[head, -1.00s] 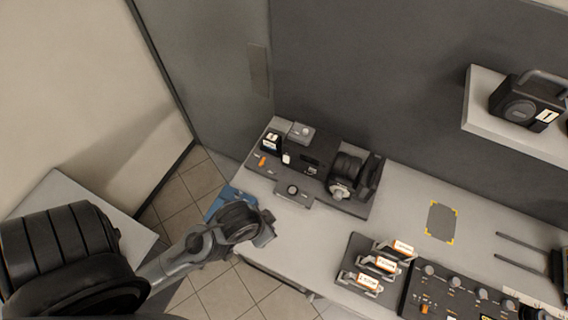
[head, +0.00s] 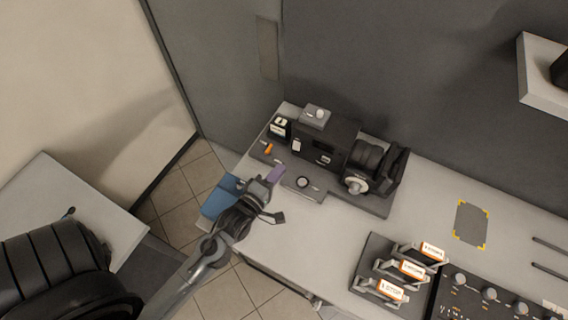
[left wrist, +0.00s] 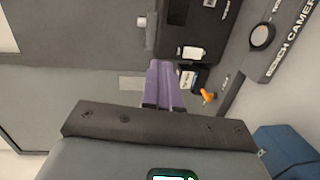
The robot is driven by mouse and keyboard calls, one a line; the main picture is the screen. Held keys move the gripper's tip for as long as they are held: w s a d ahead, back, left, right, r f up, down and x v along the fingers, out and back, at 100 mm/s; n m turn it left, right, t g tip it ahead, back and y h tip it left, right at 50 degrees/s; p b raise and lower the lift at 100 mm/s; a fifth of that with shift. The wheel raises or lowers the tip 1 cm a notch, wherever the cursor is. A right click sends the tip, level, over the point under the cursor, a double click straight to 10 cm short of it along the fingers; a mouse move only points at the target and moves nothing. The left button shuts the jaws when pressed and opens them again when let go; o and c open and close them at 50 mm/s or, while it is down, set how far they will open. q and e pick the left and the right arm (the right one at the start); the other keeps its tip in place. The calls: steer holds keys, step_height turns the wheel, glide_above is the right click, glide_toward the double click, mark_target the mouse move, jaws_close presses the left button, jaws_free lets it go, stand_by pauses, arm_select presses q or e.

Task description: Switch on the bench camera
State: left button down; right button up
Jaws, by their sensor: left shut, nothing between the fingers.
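The bench camera (head: 370,166) is a black body with a lens on a dark base panel (head: 375,207) at the back left of the bench. A grey plate (head: 318,194) at the panel's front carries a round dark button (head: 303,182); in the left wrist view the button (left wrist: 262,36) sits beside lettering that seems to read "BENCH CAMERA". An orange lever (head: 268,148) also shows in the wrist view (left wrist: 208,95). My left gripper (head: 277,174) is shut and empty, its purple fingertips (left wrist: 163,75) left of the button, apart from it. My right gripper is out of view.
A grey box with a white knob (head: 316,116) stands behind the panel. A blue object (head: 220,197) lies at the bench's left edge. Orange-labelled holders (head: 400,270) and a knob panel (head: 490,295) are at right. The bench between is clear.

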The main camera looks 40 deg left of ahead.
arm_select(q)
step_height(320, 180, down, 10)
steer(key=a+n+y+b, duration=0.1)
steer(key=a+b, duration=0.1)
steer(key=b, duration=0.4)
steer(key=shift+s+r+n, duration=0.2)
steer(key=shift+s+n, duration=0.05)
steer(key=shift+n, duration=0.05)
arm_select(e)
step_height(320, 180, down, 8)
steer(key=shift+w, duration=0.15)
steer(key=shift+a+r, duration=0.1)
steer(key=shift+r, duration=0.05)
arm_select(q)
glide_toward(296, 149)
steer(key=x, duration=0.7)
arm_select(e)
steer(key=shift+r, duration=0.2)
